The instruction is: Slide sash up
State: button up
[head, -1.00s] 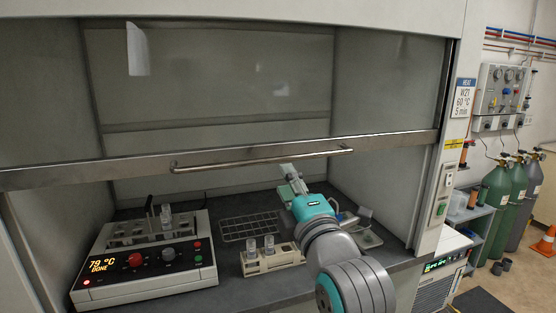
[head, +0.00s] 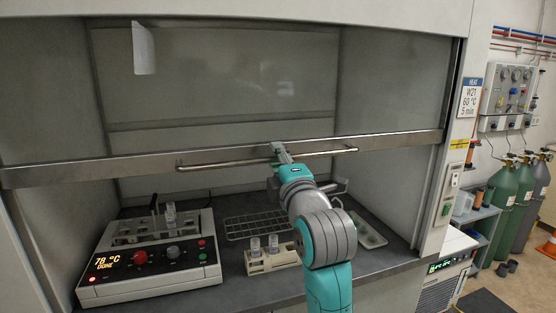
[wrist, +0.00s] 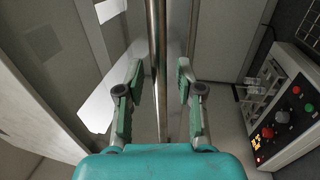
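The sash's steel lower rail (head: 90,172) runs across the hood front, with the glass pane (head: 220,80) above it and an open gap below. A long bar handle (head: 220,163) is fixed along the rail; it also shows upright in the wrist view (wrist: 155,40). My gripper (head: 280,152) is at the bar, a little right of its middle. In the wrist view my gripper (wrist: 160,82) is open, with one green finger on each side of the bar and visible gaps. Whether the bar lies fully between the fingertips or just beyond them is unclear.
A heating block (head: 150,262) with a lit display stands at left inside the hood. A white rack with vials (head: 272,262), a wire rack (head: 255,225) and a tray (head: 370,235) are on the worktop. Gas cylinders (head: 510,200) stand outside at right.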

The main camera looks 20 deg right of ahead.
grip_shut()
notch_tip(320, 180, up, 18)
dwell(0.6)
jog(key=shift+o, duration=1.1)
grip_release()
jog(key=s+f, duration=0.2)
jog(key=s, duration=0.9)
jog(key=shift+s+f, duration=0.2)
jog(key=shift+s, duration=0.2)
